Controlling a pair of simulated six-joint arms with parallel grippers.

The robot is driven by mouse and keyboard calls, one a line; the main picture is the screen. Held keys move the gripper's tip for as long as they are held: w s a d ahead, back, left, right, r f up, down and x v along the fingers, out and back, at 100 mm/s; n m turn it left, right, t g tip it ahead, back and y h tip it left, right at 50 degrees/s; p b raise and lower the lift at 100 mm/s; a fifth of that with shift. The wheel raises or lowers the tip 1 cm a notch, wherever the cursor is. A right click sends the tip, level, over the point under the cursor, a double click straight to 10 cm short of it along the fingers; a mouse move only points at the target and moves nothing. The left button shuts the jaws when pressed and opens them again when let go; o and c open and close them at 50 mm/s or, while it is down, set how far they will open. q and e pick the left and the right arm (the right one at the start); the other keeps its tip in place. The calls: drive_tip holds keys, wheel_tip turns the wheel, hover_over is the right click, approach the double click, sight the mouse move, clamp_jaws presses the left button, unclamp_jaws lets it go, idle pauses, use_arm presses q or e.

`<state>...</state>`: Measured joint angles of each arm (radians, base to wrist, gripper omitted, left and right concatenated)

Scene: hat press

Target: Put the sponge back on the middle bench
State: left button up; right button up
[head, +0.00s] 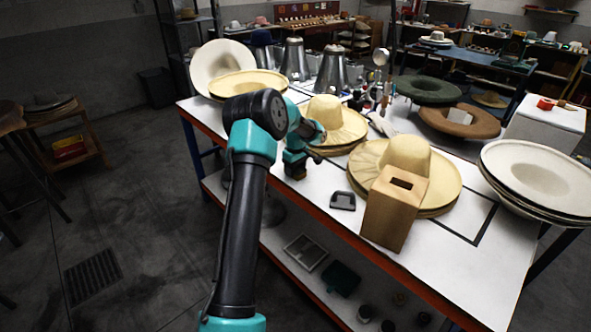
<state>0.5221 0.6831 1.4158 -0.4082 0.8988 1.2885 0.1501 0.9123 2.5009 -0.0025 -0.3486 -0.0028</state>
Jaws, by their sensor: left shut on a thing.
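My left gripper (298,174) points down over the left part of the white-topped middle bench (325,183). It is shut on a small brownish thing, mostly hidden by the fingers and wrist. I cannot tell for sure whether this is the sponge. I cannot tell whether it touches the bench top. No other thing in view is clearly a sponge. My right gripper is not in view.
Straw hats (340,120) stand close to the right of my left gripper. White hats (540,180) stack at the right end. Bare bench shows near the front edge.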

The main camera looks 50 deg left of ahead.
sight(296, 168)
use_arm(q)
drive_tip(key=shift+f, duration=0.15)
drive_tip(key=o, duration=0.8)
drive_tip(key=shift+o, duration=0.2)
wheel_tip(296, 168, up, 12)
idle(0.3)
drive_tip(key=shift+d, duration=0.1)
idle(0.3)
